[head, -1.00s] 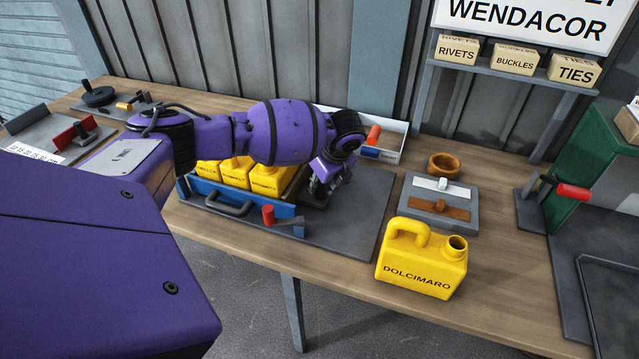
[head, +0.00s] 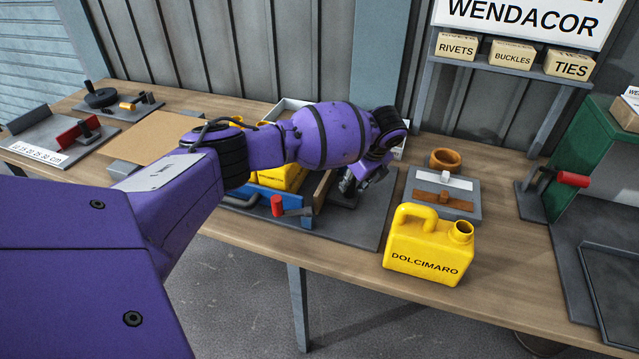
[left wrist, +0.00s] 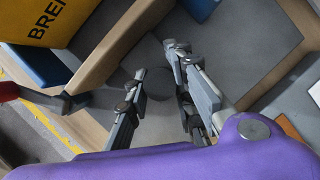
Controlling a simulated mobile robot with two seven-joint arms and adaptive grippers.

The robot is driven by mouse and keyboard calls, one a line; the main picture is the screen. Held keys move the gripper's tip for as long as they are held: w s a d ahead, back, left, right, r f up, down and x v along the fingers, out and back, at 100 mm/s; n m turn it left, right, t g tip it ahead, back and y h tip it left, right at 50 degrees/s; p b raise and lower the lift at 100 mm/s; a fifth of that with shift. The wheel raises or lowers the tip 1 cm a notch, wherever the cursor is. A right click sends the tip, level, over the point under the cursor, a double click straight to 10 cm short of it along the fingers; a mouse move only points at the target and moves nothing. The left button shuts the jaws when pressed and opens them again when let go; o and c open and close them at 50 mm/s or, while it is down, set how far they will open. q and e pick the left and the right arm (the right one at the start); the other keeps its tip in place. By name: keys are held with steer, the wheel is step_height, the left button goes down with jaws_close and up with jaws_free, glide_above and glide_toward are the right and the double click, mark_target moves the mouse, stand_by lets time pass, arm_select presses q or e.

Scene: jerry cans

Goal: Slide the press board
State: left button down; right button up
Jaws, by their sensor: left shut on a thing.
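The wooden press board (head: 322,192) stands at the right end of the blue-sided frame (head: 262,207), beside the yellow cans (head: 285,176). My left gripper (head: 352,184) is low on the right side of the board, its fingers pointing down. In the left wrist view, my left gripper (left wrist: 158,84) has its two fingers around a dark round piece (left wrist: 154,85), close to the wood (left wrist: 100,62). It is shut on this piece, seemingly the board's grip; the contact is hard to see. My arm hides part of the cans and frame. My right gripper is not in view.
A red-handled lever (head: 278,206) is at the frame's front right. A loose yellow can marked DOLCIMARO (head: 428,248) stands near the front edge. A grey fixture (head: 442,194) and a wooden ring (head: 445,160) lie behind it. A white tray (head: 290,112) is behind my arm.

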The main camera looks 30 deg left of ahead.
arm_select(q)
steer(key=d, duration=0.2)
steer(key=w+d, duration=0.1)
steer(key=d, duration=0.1)
steer(key=shift+d+f, duration=0.1)
steer(key=shift+d, duration=0.15)
steer(key=shift+a, duration=0.1)
steer(key=c, duration=1.9)
jaws_free()
steer(key=shift+c, duration=0.2)
steer(key=o, duration=0.3)
steer(key=v, duration=1.2)
steer(key=shift+w+a, duration=0.1)
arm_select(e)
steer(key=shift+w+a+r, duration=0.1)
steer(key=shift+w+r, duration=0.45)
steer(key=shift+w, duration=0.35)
